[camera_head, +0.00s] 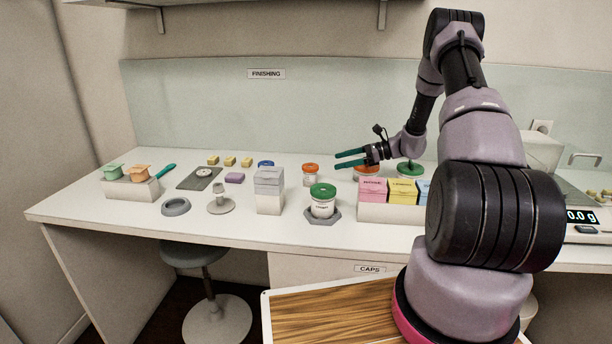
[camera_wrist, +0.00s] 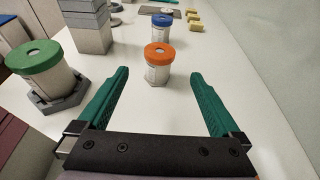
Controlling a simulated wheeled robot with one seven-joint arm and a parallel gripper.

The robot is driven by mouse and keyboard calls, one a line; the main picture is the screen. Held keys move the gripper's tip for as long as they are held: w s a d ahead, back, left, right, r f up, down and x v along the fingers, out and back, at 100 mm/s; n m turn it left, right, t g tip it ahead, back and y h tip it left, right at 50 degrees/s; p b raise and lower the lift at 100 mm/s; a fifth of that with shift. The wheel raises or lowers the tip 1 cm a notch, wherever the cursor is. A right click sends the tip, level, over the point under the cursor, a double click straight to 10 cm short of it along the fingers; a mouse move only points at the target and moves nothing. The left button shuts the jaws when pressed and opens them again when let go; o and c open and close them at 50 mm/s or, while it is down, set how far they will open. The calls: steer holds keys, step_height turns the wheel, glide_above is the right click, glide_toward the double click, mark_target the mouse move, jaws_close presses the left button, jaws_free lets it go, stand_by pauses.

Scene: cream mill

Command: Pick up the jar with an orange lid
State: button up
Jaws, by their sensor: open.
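A white jar with an orange lid (camera_head: 310,174) stands upright on the counter, and it also shows in the wrist view (camera_wrist: 158,66), ahead of my fingers and roughly centred between them. My gripper (camera_head: 345,158) is open and empty, with two green fingers spread wide in the wrist view (camera_wrist: 160,84). The jar is a little beyond the fingertips and not touched. A second orange lid (camera_head: 367,172) shows in the head view just below and behind my gripper, with its jar partly hidden by boxes and my arm.
A green-lidded jar (camera_head: 322,202) stands on a grey hexagonal base, left of my fingers in the wrist view (camera_wrist: 42,72). A blue-lidded jar (camera_wrist: 161,26) stands beyond the orange one. Stacked grey boxes (camera_head: 269,190) and a box tray (camera_head: 390,208) stand nearby.

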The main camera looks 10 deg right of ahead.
mark_target(318, 169)
steer(key=shift+w+a+f, duration=0.2)
steer(key=shift+f, duration=0.15)
steer(key=x, duration=0.6)
steer(key=shift+a, duration=0.15)
steer(key=x, duration=0.5)
steer(key=shift+s+a+f, duration=0.1)
steer(key=shift+f, duration=0.15)
steer(key=shift+c, duration=0.3)
steer(key=c, duration=1.3)
